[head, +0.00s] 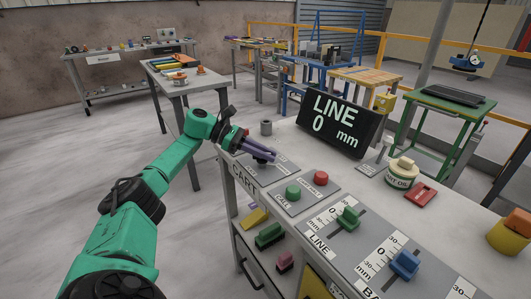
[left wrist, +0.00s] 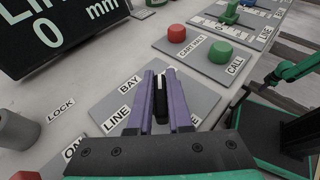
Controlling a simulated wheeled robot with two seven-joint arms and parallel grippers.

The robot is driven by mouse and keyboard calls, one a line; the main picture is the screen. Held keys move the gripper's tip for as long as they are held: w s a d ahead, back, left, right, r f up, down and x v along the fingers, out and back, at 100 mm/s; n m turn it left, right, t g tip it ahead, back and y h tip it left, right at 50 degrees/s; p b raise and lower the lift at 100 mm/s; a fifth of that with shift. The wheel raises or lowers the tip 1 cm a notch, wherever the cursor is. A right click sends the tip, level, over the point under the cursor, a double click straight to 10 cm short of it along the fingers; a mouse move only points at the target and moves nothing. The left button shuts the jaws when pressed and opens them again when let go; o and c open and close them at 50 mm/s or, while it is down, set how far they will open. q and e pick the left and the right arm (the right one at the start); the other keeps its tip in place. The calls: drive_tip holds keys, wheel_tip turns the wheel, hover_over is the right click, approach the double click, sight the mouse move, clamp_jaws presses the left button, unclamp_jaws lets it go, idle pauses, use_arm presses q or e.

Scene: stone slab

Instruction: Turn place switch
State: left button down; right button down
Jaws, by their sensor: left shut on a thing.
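The place switch has a black handle (left wrist: 160,103) with a pale tip, on a grey plate (left wrist: 205,97) marked LINE and BAY. A third label on the plate is mostly hidden by a finger. My left gripper (head: 262,153) has purple fingers and is shut on the handle. In the left wrist view the fingers (left wrist: 162,98) stand on both sides of the handle. The tip points away from the gripper's palm; which label it points to I cannot tell.
Beside the switch are a green CALL button (head: 293,193) and a red button (head: 321,178). A LINE display (head: 338,122) reading 0 mm stands behind. Green (head: 347,217) and blue (head: 404,264) sliders lie nearer. A grey cylinder (head: 266,128) stands behind the gripper.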

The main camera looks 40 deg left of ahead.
use_arm(q)
drive_tip(key=shift+d, duration=0.1)
use_arm(e)
drive_tip(key=shift+r, duration=0.1)
idle(0.3)
use_arm(q)
drive_tip(key=c, duration=0.8)
unclamp_jaws()
drive_tip(key=shift+g, duration=0.3)
drive_tip(key=shift+c, duration=0.2)
